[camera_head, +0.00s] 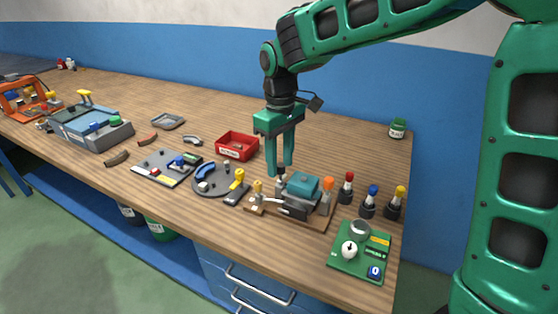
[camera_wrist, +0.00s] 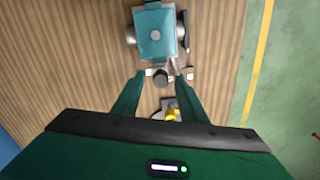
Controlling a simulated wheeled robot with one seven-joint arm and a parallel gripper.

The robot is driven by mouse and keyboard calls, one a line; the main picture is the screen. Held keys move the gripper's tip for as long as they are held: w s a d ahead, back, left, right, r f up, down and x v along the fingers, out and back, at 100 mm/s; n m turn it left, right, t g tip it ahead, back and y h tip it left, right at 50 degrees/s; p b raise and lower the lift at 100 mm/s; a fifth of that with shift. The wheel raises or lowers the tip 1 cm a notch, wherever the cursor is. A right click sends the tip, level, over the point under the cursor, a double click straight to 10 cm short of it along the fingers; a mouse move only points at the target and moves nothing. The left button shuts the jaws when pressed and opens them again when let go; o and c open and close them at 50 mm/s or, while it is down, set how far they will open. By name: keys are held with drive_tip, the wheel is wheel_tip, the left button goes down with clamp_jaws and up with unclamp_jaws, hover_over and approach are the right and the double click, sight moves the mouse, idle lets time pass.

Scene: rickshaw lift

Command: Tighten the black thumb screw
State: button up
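A dark round knob, which looks like the black thumb screw (camera_wrist: 160,78), shows between my fingertips in the wrist view, nearer the left one. In the head view its top is hard to make out at the fingertips. My gripper (camera_head: 279,173) points down at the back left of a teal-topped device (camera_head: 302,186) on a wooden base. My gripper (camera_wrist: 168,73) also shows in the wrist view, its two fingers apart with a gap beside the knob. I cannot tell whether a finger touches it. The teal block (camera_wrist: 156,34) lies just beyond the fingertips.
An orange-topped post (camera_head: 328,186) stands at the device's right, with several dark coloured-top bottles beyond. A green board with a dial (camera_head: 360,252) lies in front right. A red tray (camera_head: 237,146) and a round grey fixture (camera_head: 213,184) lie left. The table behind my gripper is mostly clear.

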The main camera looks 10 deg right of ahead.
drive_tip(key=shift+c, duration=0.5)
clamp_jaws()
drive_tip(key=shift+m, duration=0.3)
drive_tip(key=m, duration=0.3)
drive_tip(key=shift+d+m, duration=0.1)
drive_tip(key=shift+m, duration=0.3)
drive_tip(key=m, duration=0.4)
drive_tip(key=shift+m, duration=0.3)
drive_tip(key=m, duration=0.8)
drive_tip(key=shift+m, duration=0.3)
drive_tip(key=shift+w+r+m, duration=0.1)
drive_tip(key=shift+m, duration=0.2)
